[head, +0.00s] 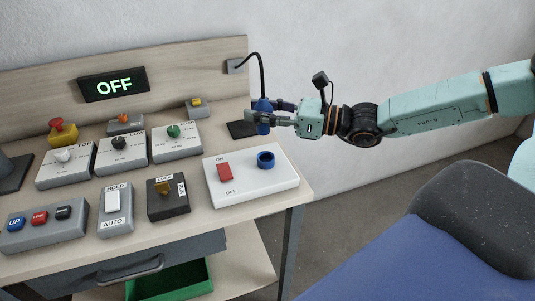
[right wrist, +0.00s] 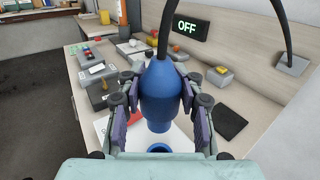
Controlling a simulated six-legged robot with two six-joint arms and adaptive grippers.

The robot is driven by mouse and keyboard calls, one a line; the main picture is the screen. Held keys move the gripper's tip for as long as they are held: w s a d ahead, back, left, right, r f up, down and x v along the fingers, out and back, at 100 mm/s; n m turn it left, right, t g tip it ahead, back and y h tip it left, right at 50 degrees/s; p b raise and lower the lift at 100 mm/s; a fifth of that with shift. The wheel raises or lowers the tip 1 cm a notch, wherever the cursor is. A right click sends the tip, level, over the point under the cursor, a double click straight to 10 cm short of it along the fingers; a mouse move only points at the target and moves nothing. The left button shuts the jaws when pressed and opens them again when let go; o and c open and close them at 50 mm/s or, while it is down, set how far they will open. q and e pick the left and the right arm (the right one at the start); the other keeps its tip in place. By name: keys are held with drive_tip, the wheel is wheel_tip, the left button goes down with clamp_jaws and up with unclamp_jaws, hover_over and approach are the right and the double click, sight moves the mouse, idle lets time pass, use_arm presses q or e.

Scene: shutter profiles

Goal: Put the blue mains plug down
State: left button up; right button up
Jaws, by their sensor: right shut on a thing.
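The blue mains plug (head: 263,118) is held upright in my right gripper (head: 280,118), with its black cord rising from the top. In the right wrist view the plug (right wrist: 160,95) sits between the purple-padded fingers of the gripper (right wrist: 160,108). The blue round socket (head: 265,160) is on a white panel (head: 285,180) and is empty. In the right wrist view, part of the socket (right wrist: 159,147) shows below the plug's tip. A dark flat pad (head: 241,130) lies beside the plug; it also shows in the right wrist view (right wrist: 229,122). My left gripper is not in view.
The cord runs to a grey wall outlet (head: 236,66) on the backboard. A red rocker switch (head: 224,173) is on the white panel. Several control boxes with knobs and switches fill the bench to the left. A display reading OFF (head: 114,86) is on the backboard.

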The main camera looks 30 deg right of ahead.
sight(261, 133)
drive_tip(key=f+b, duration=0.4)
drive_tip(key=f, duration=0.1)
drive_tip(key=shift+s+d+f+b, duration=0.15)
drive_tip(key=shift+d+f+b, duration=0.1)
drive_tip(key=shift+b, duration=0.05)
drive_tip(key=shift+w+a+f, duration=0.15)
drive_tip(key=shift+w+f, duration=0.1)
drive_tip(key=shift+f, duration=0.05)
drive_tip(key=b, duration=0.1)
drive_tip(key=f, duration=0.1)
drive_tip(key=f+b, duration=0.1)
drive_tip(key=shift+s+d+f+b, duration=0.15)
drive_tip(key=shift+s+d+b, duration=0.15)
drive_tip(key=shift+s, duration=0.05)
drive_tip(key=shift+f+b, duration=0.35)
clamp_jaws()
drive_tip(key=shift+w+a+f, duration=0.1)
drive_tip(key=shift+a+f, duration=0.1)
drive_tip(key=shift+a, duration=0.1)
drive_tip(key=o, duration=0.8)
unclamp_jaws()
drive_tip(key=shift+d+f, duration=0.1)
drive_tip(key=shift+c, duration=0.2)
drive_tip(key=shift+o, duration=1.4)
drive_tip(key=shift+d, duration=0.2)
drive_tip(key=shift+o, duration=0.9)
drive_tip(key=shift+a+r, duration=0.2)
